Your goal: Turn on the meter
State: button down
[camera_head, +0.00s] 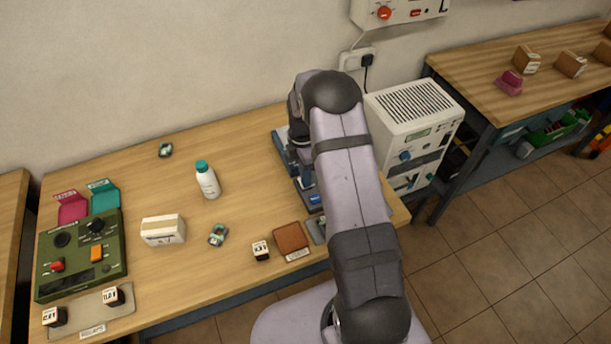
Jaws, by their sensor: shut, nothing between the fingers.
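No label that I can read names the meter. A green instrument box (81,255) lies at the table's left end. Its sloped top carries black knobs, a red switch (57,265), an orange rocker (97,254) and a small dark display. The switch's on or off position is too small to tell. A white cabinet (414,112) with a small screen and blue knobs stands at the right end, partly behind my arm. My arm rises in front of the table's right part and bends down at the back. My gripper's fingers are hidden behind it, far right of the green box.
Blue hardware (284,149) stands beside my wrist. A white bottle (207,180), white carton (163,230), brown pad (291,238) and small dark blocks sit on the table (130,185). Red (71,207) and teal (104,196) holders stand behind the green box. The table's back middle is mostly clear.

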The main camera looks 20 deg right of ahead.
jog(key=shift+s+f+b, duration=0.15)
jog(key=shift+f+b, duration=0.2)
jog(key=shift+r, duration=0.15)
jog(key=shift+w+r, duration=0.2)
jog(key=shift+w, duration=0.65)
jog(key=shift+r, duration=0.1)
